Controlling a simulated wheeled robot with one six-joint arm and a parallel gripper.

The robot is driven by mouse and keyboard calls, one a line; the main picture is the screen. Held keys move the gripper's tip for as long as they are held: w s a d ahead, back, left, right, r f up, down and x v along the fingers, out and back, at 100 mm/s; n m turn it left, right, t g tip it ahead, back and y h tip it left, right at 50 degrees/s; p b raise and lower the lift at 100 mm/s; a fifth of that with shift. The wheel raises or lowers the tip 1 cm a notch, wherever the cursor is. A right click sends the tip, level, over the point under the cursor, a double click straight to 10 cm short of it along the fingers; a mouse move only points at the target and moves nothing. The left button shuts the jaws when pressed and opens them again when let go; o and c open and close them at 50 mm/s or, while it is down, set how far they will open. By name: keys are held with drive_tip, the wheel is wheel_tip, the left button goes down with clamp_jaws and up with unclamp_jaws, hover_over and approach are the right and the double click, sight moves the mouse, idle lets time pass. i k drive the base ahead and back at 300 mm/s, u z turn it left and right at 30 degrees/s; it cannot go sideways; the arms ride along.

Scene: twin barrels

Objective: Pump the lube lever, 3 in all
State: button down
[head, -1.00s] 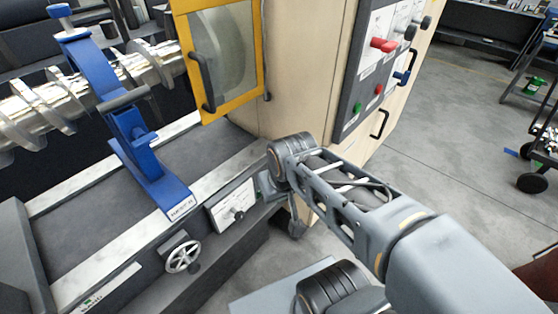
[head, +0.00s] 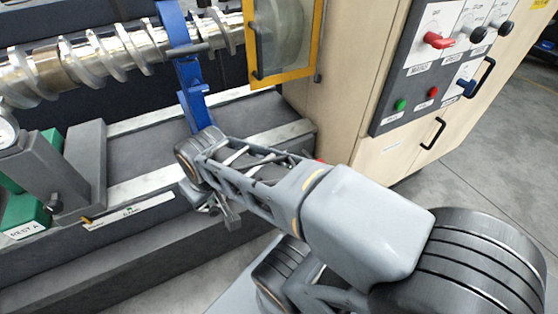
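I cannot make out a lube lever for sure in the head view. A small red piece (head: 319,160) shows just behind my arm, low by the cabinet; most of whatever it belongs to is hidden. My arm reaches leftward across the front of the machine bed. My gripper (head: 216,203) seems to be the small dark part below the far joint, in front of the bed. It is small and partly covered, so its fingers cannot be told apart. No held object is visible.
A yellow-framed guard (head: 283,77), blue rest (head: 188,85) and large screw (head: 120,52) stand behind. Clear floor (head: 500,150) lies right.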

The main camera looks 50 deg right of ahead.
sight(320, 159)
drive_tip(key=u, duration=1.1)
drive_tip(key=k, duration=0.6)
drive_tip(key=z, duration=1.5)
